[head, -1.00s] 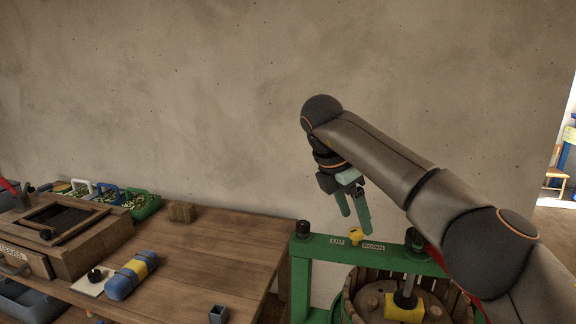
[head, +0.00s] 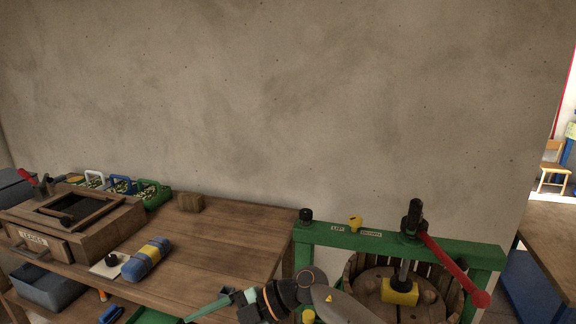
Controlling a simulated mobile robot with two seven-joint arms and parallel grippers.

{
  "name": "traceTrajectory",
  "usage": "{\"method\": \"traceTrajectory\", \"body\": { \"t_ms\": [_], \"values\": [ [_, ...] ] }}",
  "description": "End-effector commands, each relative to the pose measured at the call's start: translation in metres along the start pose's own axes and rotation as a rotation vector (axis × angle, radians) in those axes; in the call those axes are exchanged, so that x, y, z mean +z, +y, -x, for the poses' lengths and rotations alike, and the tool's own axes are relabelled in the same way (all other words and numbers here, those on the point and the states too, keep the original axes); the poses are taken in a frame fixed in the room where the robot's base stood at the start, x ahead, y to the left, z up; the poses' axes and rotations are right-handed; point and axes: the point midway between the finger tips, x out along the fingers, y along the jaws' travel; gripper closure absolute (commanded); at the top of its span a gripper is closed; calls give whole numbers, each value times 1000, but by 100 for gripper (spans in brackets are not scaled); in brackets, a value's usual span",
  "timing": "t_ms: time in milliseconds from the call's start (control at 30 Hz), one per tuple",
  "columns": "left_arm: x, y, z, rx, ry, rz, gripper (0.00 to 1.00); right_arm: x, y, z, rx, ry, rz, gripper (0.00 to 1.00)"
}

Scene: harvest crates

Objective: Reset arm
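My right arm comes in at the bottom centre of the head view, its dark wrist low in front of the green press. My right gripper (head: 207,310) points left at the bottom edge, in front of the workbench. Its teal fingers show nearly edge-on, so I cannot tell the gap between them. I see nothing held in it. My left gripper is not in view.
The green press (head: 455,250) with a red handle (head: 455,268) and slatted wooden tub stands at right. The wooden workbench (head: 225,240) holds a blue-and-yellow roll (head: 147,259), a wooden box (head: 75,240) and small crates (head: 152,193). The bench's right half is mostly clear.

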Motion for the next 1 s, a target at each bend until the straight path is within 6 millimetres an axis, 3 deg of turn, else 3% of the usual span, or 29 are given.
{"method": "traceTrajectory", "body": {
  "t_ms": [67, 200, 367, 467, 567, 767, 900, 1000],
  "values": [
    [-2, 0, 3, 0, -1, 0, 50, -15, 3, -8, 181, 94, -39, 25],
    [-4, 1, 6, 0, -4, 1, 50, -23, 11, 3, 511, 172, -138, 25],
    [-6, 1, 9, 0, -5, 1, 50, -5, 1, 38, 860, 144, -315, 25],
    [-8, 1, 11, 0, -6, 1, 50, 18, -22, 66, 1044, 69, -456, 25],
    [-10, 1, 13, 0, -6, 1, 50, 43, -60, 92, 1193, -38, -615, 25],
    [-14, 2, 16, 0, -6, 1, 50, 79, -176, 134, 1357, -320, -969, 25],
    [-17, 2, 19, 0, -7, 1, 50, 79, -271, 150, 1360, -524, -1222, 25],
    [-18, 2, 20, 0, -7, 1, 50, 67, -329, 156, 1318, -640, -1372, 25]
  ]
}}
